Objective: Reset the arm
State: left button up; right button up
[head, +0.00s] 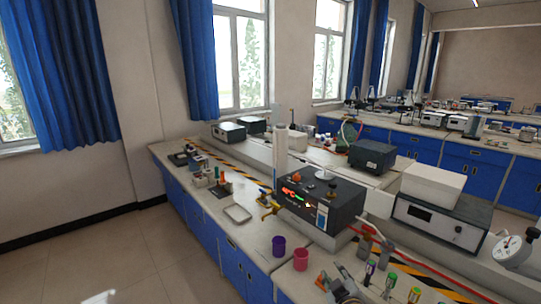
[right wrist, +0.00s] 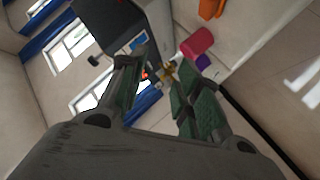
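My right gripper (head: 335,279) shows at the bottom of the head view, over the front part of the bench, just right of a pink cup (head: 301,259). In the right wrist view its two green-padded fingers (right wrist: 163,92) stand apart with nothing held between them. The pink cup (right wrist: 197,43) and a purple cup (right wrist: 204,61) appear beyond the fingertips. My left gripper is not in the head view.
A black instrument box (head: 318,204) stands on the bench behind the cups, with a brass valve (head: 269,210) at its left. The purple cup (head: 278,246) stands near the bench's front edge. A white tray (head: 237,213) lies farther left.

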jog(key=s+d+f+m+g, duration=0.25)
jog(key=s+f+g, duration=0.35)
jog(key=s, duration=0.6)
jog(key=s+d+f+m+g, duration=0.1)
jog(key=s+f+m+g, duration=0.25)
jog(key=s+f, duration=0.55)
jog(key=s+f+n+g, duration=0.1)
jog(key=s+f, duration=0.1)
jog(key=f, duration=1.3)
jog(key=s+f+g, duration=0.1)
jog(key=s+f, duration=0.2)
jog(key=f, duration=1.3)
jog(key=s+d+f, duration=0.2)
jog(key=s+f, duration=0.7)
jog(key=s, duration=0.2)
jog(key=s+d+f+g, duration=0.1)
jog(key=s+d+f, duration=0.1)
jog(key=s+f, duration=0.8)
jog(key=shift+s+d+f, duration=0.15)
jog(key=shift+s+f, duration=0.15)
jog(key=shift+s, duration=0.2)
